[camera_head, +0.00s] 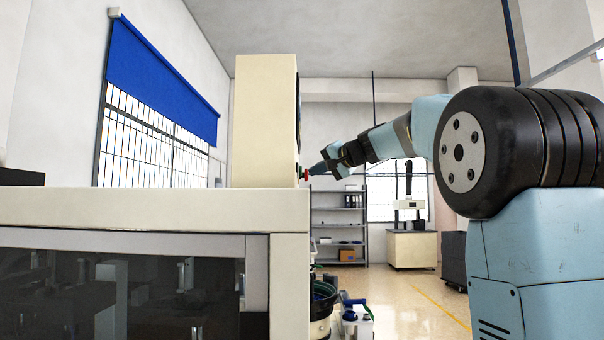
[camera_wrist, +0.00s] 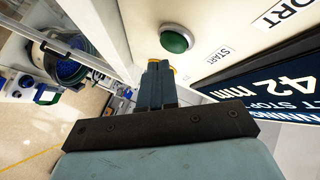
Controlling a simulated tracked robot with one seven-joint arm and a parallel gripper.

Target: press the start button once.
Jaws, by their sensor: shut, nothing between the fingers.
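The green start button (camera_wrist: 177,39) is a round dome in a pale metal ring on the cream panel, with a START label (camera_wrist: 217,54) beside it. My gripper (camera_wrist: 160,64) is shut and empty, its blue fingers pointing at the panel. In the wrist view the fingertips lie just below the button, with a small gap in the picture; I cannot tell their depth from the panel. In the head view my gripper (camera_head: 314,169) reaches the right side of the cream control box (camera_head: 263,120), close to a red button (camera_head: 305,174). The green button is not visible there.
A dark display (camera_wrist: 285,88) with white text is on the panel at the right of the wrist view. A bowl feeder (camera_head: 322,292) stands below my arm, beside the machine cabinet (camera_head: 150,208). The floor (camera_head: 400,300) beyond is open.

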